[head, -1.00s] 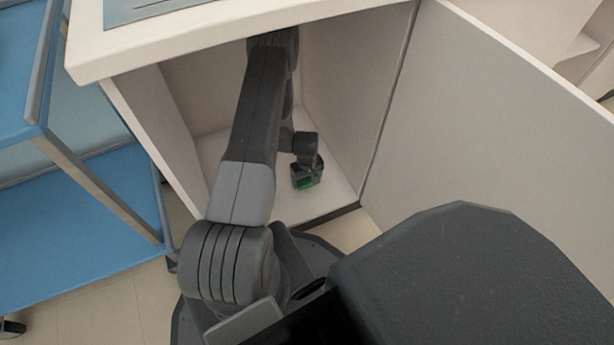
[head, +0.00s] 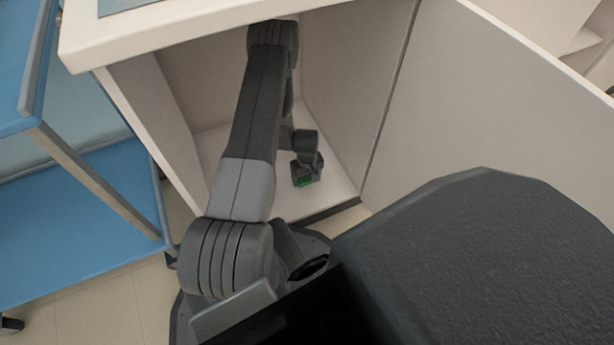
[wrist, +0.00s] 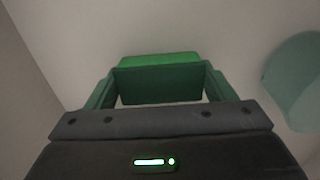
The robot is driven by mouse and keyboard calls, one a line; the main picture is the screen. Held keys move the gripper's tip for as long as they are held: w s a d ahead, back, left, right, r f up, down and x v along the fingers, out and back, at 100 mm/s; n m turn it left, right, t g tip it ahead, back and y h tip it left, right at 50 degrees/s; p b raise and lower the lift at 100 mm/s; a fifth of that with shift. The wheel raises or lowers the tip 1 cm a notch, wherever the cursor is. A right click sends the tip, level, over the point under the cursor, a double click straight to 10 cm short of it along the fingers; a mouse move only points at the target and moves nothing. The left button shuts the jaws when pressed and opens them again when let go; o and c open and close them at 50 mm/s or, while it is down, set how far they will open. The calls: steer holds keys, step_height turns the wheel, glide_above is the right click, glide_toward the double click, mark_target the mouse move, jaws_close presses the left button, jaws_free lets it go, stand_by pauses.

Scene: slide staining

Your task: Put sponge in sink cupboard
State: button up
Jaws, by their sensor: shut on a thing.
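The sink cupboard (head: 335,70) stands open in the head view, with its door (head: 480,110) swung out to the right. My arm reaches in through the opening, and my gripper (head: 306,178) is inside, low over the pale cupboard floor (head: 338,198). A bit of green shows at its tip. In the wrist view, the green sponge (wrist: 160,60) sits between the fingers of my gripper (wrist: 160,82), which is shut on it. Its upper face is bright green and its near side is dark. I cannot tell whether the sponge touches the floor.
A blue cart (head: 80,225) stands left of the cupboard. The white counter edge (head: 150,42) lies above the opening, over my arm. A pale teal rounded shape (wrist: 296,85) shows at the right of the wrist view; I cannot tell what it is.

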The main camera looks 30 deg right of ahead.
steer(key=shift+f, duration=0.25)
steer(key=o, duration=1.1)
steer(key=shift+r, duration=0.15)
steer(key=shift+c, duration=0.2)
